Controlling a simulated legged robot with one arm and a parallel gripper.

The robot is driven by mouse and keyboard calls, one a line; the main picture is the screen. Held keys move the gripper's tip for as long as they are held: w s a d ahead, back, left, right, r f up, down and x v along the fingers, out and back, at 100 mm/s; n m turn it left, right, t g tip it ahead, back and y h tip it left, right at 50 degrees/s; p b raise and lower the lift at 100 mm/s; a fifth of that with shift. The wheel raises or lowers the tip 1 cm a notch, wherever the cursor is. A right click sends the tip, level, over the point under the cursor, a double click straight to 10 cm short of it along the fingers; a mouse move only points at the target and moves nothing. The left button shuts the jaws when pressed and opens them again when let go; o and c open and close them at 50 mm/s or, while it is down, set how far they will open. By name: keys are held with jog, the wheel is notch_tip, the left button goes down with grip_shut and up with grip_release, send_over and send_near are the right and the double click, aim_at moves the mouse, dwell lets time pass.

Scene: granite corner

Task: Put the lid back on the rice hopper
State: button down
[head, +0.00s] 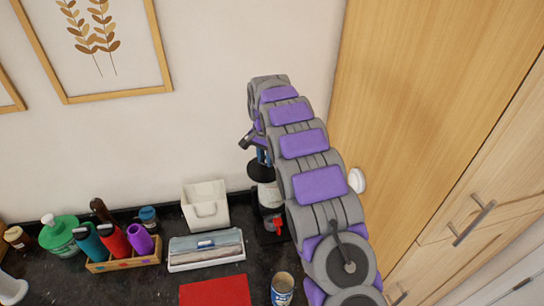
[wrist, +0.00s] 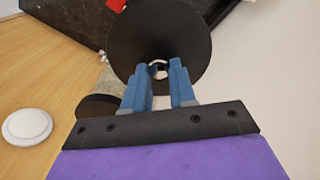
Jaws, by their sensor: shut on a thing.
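The lid is a dark round disc (wrist: 135,40) with a small pale knob at its middle. My gripper (wrist: 160,70) has its blue fingers shut on that knob. In the head view, the lid (head: 260,172) shows below my gripper (head: 263,158), just above the rice hopper (head: 268,196). The hopper has a pale body, a dark base and a red lever, and my arm covers its right side. In the wrist view, a dark round edge (wrist: 100,108) and a speckled pale patch show left of the lid, partly hidden behind it. Whether lid and hopper touch is unclear.
A white bin (head: 206,207) and a box of wraps (head: 206,250) stand left of the hopper. A red mat (head: 215,292) and a can (head: 282,289) are in front. The wooden cabinet (head: 425,130) rises close on the right; a round white fixture (wrist: 27,127) is on it.

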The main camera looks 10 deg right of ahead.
jog(key=shift+s+a+r, duration=0.1)
jog(key=shift+s+a, duration=0.05)
jog(key=shift+a, duration=0.05)
jog(key=d, duration=0.4)
jog(key=shift+d, duration=0.25)
jog(key=shift+a, duration=3.4)
jog(key=shift+d, duration=4.1)
jog(key=shift+a, duration=1.1)
jog(key=shift+d, duration=0.5)
jog(key=shift+a, duration=0.55)
jog(key=shift+a, duration=0.1)
